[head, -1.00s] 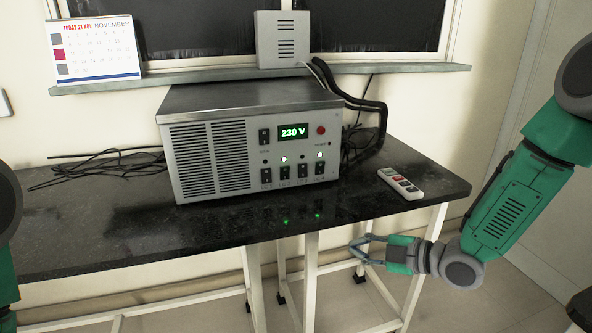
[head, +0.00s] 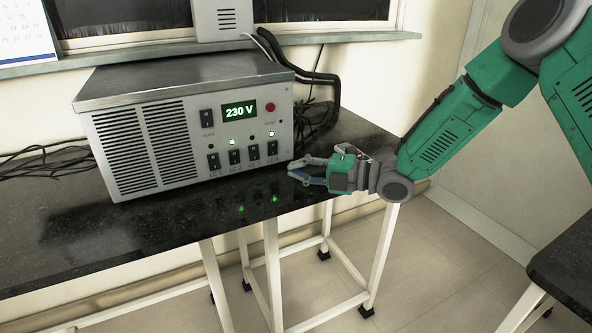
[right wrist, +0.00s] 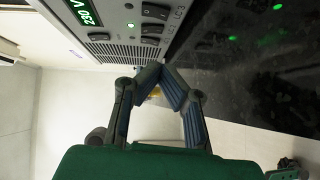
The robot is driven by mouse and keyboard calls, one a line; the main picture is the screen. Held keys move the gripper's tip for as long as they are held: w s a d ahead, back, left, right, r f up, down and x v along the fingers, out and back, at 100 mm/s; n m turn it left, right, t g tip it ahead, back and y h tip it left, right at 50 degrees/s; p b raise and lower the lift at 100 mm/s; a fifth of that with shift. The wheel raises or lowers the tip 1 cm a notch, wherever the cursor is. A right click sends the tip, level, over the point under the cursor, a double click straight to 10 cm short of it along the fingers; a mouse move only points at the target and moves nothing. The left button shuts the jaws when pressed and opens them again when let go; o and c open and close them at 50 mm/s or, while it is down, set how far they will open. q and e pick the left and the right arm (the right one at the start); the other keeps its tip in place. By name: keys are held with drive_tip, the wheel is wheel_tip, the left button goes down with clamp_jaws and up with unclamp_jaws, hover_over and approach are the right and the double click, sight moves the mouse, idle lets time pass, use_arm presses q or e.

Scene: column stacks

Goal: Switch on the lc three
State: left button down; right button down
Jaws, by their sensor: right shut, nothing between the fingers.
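The grey power unit (head: 185,125) stands on the black table with its display lit at 230 V. Its lower row has switches labelled LC 1 to LC 4. The LC 3 switch (head: 254,152) is third from left, and the small lamp above it is dark. Lamps above LC 2 (head: 233,142) and LC 4 (head: 271,133) glow. My right gripper (head: 291,169) is shut and empty, just right of and in front of the unit's lower right corner. In the right wrist view its fingertips (right wrist: 164,70) meet below the switch panel (right wrist: 120,28). My left gripper is out of view.
The black table (head: 60,240) is clear in front of the unit. Dark cables (head: 325,90) run behind it at right. A remote is mostly hidden behind my right gripper. Another dark surface (head: 565,265) stands at the far right.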

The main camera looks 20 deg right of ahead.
sight(252, 160)
drive_tip(key=b+x, duration=0.1)
drive_tip(key=x, duration=0.5)
drive_tip(key=shift+f, duration=0.2)
drive_tip(key=w, duration=0.1)
drive_tip(key=w+a+b, duration=0.1)
drive_tip(key=w, duration=0.1)
drive_tip(key=shift+w+f, duration=0.15)
drive_tip(key=shift+w, duration=0.5)
drive_tip(key=shift+d, duration=0.15)
